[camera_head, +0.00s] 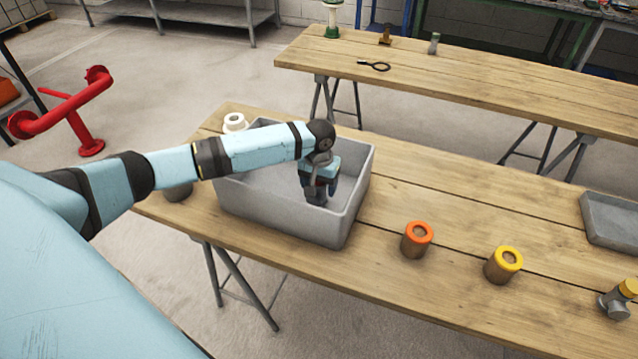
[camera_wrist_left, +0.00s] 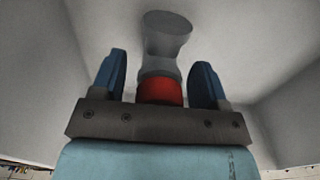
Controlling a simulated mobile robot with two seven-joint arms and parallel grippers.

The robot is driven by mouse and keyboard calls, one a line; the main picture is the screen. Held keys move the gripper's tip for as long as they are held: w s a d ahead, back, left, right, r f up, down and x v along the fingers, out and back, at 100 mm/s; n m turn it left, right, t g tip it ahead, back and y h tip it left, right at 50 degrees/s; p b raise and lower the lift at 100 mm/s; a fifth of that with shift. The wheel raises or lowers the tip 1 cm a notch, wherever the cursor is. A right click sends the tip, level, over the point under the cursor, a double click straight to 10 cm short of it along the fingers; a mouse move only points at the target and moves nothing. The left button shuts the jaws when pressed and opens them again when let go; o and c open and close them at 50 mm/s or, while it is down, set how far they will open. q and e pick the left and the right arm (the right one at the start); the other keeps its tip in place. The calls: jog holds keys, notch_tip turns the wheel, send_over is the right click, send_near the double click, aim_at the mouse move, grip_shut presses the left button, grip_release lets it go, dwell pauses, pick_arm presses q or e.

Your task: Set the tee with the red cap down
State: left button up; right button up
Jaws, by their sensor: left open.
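The tee with the red cap (camera_wrist_left: 160,90) is in the left wrist view, its red cap toward my gripper and its grey body (camera_wrist_left: 167,35) beyond. My left gripper (camera_head: 316,198) reaches down into the grey crate (camera_head: 284,222) in the head view. Its blue fingers are open, one on each side of the red cap, with a gap showing on both sides. The tee appears to be at the crate's floor, but its exact contact is hard to tell. In the head view the gripper mostly hides it. My right gripper is not in view.
On the table, an orange-ringed cylinder (camera_head: 416,240), a yellow-ringed cylinder (camera_head: 502,266) and a yellow-capped grey tee (camera_head: 619,299) stand right of the crate. A grey tray (camera_head: 612,222) sits at the far right. A white ring-shaped part (camera_head: 235,122) is behind the crate.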

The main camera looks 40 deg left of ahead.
pick_arm(q)
notch_tip(320, 180, up, 12)
jog(key=shift+r, duration=0.15)
dwell(0.4)
dwell(0.4)
